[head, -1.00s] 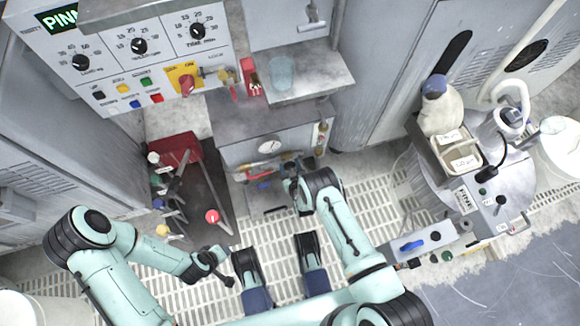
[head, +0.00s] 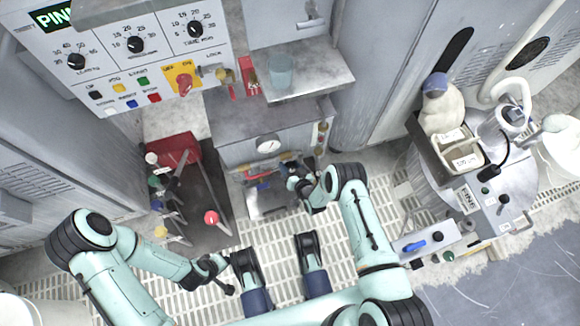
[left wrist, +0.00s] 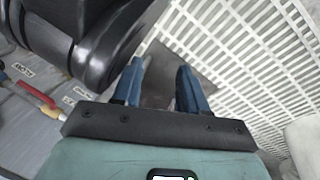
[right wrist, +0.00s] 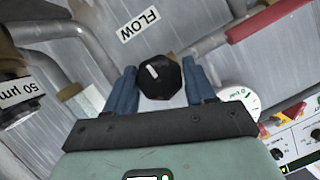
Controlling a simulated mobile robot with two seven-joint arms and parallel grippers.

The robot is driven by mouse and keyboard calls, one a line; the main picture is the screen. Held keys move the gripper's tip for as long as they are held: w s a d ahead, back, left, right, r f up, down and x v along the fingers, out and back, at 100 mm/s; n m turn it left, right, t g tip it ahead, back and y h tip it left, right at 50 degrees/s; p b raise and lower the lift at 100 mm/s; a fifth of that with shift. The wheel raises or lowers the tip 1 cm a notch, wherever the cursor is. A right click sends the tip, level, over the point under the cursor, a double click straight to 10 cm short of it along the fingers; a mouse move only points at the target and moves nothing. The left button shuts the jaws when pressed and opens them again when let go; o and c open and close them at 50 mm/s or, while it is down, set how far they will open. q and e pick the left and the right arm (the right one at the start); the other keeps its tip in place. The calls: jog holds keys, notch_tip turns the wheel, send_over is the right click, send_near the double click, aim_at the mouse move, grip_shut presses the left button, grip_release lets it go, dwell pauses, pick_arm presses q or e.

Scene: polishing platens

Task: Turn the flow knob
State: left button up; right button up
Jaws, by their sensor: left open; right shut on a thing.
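The flow knob (right wrist: 160,76) is black with a white mark. It sits between the blue fingers of my right gripper (right wrist: 160,88) in the right wrist view, under a FLOW label (right wrist: 138,25). That gripper is shut on it. In the head view my right gripper (head: 292,181) is at the pipework below the gauge, and the knob cannot be made out there. My left gripper (head: 224,284) is low at the left. In the left wrist view its fingers (left wrist: 160,84) are apart with nothing between them, above the floor.
A round gauge (head: 268,145) is on the grey cabinet just above the pipework. It also shows beside the right fingers (right wrist: 240,101). A red valve rack (head: 175,146) with coloured handles stands to the left. A steel shelf (head: 318,82) overhangs above. White floor grating (head: 400,215) lies below.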

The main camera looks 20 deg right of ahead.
jog(key=shift+w+r, duration=0.1)
jog(key=shift+w, duration=0.05)
jog(key=o, duration=0.9)
jog(key=shift+o, duration=0.2)
pick_arm(q)
jog(key=w+r+t+p, duration=0.2)
jog(key=w+r+p, duration=0.1)
jog(key=w+r, duration=0.2)
pick_arm(e)
jog(key=v, duration=0.6)
jog(key=shift+r, duration=0.1)
jog(key=p, duration=0.2)
send_near(291, 168)
jog(key=v, duration=0.3)
pick_arm(q)
jog(key=shift+m+g+h, duration=0.3)
jog(key=shift+g+h, duration=0.1)
jog(key=shift+g, duration=0.4)
jog(key=s+d, duration=0.1)
jog(key=s+d+r, duration=0.1)
jog(key=s, duration=0.2)
jog(key=shift+s+d+r, duration=0.2)
jog(key=shift+d+r, duration=0.2)
pick_arm(e)
jog(key=shift+w+a+r, duration=0.1)
